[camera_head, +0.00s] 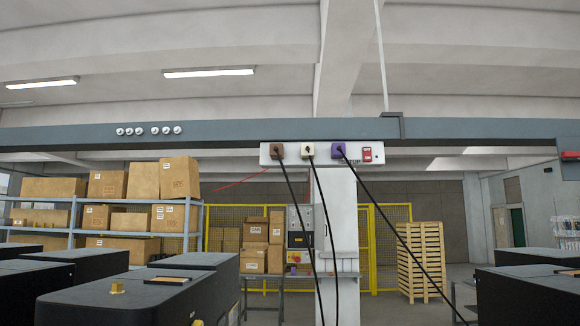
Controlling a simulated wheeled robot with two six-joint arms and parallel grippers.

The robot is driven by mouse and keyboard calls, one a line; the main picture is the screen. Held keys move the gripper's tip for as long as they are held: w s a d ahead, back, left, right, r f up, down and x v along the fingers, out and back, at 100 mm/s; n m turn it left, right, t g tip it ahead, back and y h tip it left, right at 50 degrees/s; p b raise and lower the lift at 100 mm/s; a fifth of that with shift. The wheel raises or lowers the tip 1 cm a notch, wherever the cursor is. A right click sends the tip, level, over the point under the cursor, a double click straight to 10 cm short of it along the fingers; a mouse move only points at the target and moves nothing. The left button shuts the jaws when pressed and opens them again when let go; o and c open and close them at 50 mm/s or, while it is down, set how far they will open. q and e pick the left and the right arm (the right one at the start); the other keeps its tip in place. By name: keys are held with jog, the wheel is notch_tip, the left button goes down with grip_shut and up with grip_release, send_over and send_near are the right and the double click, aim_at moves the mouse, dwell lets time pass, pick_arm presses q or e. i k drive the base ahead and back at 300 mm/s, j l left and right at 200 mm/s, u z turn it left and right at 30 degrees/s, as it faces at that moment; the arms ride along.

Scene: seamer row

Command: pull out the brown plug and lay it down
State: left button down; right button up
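The brown plug (277,150) sits in the left end of a white socket strip (355,146) fixed under a grey overhead beam. A black cable hangs from it, slanting down to the right. A cream plug (308,149) sits in the middle and a purple plug (339,149) to its right, each with its own black cable. The purple plug's cable runs far out to the lower right. Neither of my grippers shows in the head view.
The grey beam (230,136) spans the view above the strip. A pale column (338,210) stands behind the cables. Dark machine housings (150,295) fill the lower left, with another (530,292) at lower right. Boxed shelves (72,225) and stacked wooden pallets (422,262) stand farther back.

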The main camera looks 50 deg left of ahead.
aim_at(274, 147)
jog(key=j+u, duration=0.1)
jog(key=u, duration=0.7)
jog(key=j+u, duration=0.1)
jog(key=u, duration=0.3)
jog(key=i+u, duration=0.1)
jog(key=u, duration=0.3)
